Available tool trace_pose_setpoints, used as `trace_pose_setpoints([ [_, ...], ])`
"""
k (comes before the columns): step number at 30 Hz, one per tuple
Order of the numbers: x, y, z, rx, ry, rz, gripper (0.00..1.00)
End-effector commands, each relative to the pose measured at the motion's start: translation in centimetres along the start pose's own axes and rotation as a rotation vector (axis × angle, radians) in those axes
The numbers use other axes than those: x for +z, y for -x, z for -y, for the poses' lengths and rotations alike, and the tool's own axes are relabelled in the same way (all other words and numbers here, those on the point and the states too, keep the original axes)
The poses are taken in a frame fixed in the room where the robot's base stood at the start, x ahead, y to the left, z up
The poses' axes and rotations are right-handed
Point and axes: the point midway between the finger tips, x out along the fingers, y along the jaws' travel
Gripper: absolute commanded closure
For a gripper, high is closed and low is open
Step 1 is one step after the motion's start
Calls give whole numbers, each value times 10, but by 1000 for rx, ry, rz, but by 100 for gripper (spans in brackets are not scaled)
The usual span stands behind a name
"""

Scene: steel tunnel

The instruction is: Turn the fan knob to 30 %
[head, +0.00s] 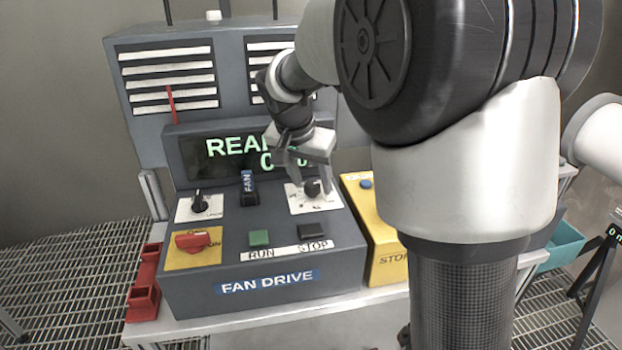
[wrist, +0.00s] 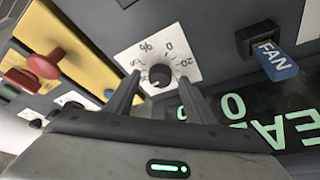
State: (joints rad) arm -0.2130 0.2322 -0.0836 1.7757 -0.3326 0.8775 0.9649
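The fan knob (head: 312,187) is a small black dial on a white scale plate (head: 301,205), at the right of the grey FAN DRIVE box (head: 230,285). In the wrist view the knob (wrist: 159,75) shows with % , 0 and 20 marks on its plate (wrist: 190,62). Its exact setting is too small to read. My gripper (head: 308,178) is above the plate, fingers pointing down at the knob. In the wrist view the fingers of my gripper (wrist: 160,84) are apart, one on each side of the knob; I see no clear contact. The green display (head: 220,150) is partly hidden by my arm.
A second black knob (head: 199,203), a red rotary switch (head: 195,241), a blue FAN-tagged key or plug (head: 248,188), the green RUN button (head: 259,238) and the black STOP button (head: 312,231) are close by. A yellow box (head: 385,240) stands at the right.

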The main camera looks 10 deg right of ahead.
Motion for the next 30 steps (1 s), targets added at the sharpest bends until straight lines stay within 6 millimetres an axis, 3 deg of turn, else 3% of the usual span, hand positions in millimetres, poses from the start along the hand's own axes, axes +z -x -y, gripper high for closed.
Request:
trace_pose_setpoints([
  [11, -1, 10, 0, -1, 1, -1, 51],
  [30, 0, 151, 0, -3, 1, -2, 51],
])
